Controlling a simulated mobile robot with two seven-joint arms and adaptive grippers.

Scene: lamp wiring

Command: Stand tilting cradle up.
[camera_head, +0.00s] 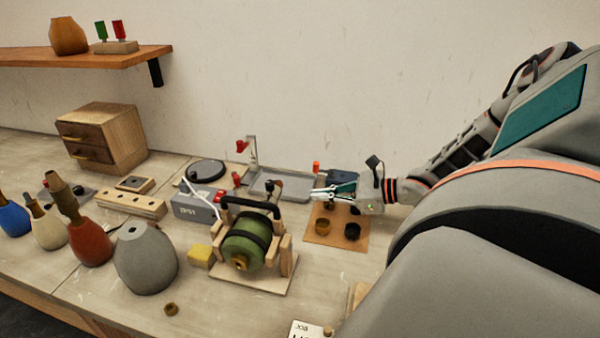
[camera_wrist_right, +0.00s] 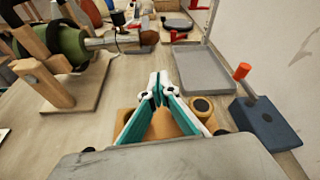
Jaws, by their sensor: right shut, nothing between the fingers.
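The tilting cradle (camera_head: 284,262) is a pale wooden frame on a flat base at the table's middle. It holds a green lamp body (camera_head: 240,244) with dark straps, lying on its side. In the right wrist view the cradle's wooden post (camera_wrist_right: 48,84) and the green body (camera_wrist_right: 66,45) show at upper left. My right gripper (camera_head: 318,193) is shut and empty, behind and to the right of the cradle, apart from it. Its fingertips (camera_wrist_right: 158,80) meet above a brown board in the wrist view. My left gripper is not in view.
The brown board (camera_head: 322,238) with small round cups lies beneath my right gripper. A grey tray (camera_head: 290,186) and a blue block with a red-tipped lever (camera_wrist_right: 262,122) stand close by. A grey box (camera_head: 194,206) and a yellow block (camera_head: 201,255) stand left of the cradle, with several vases beyond.

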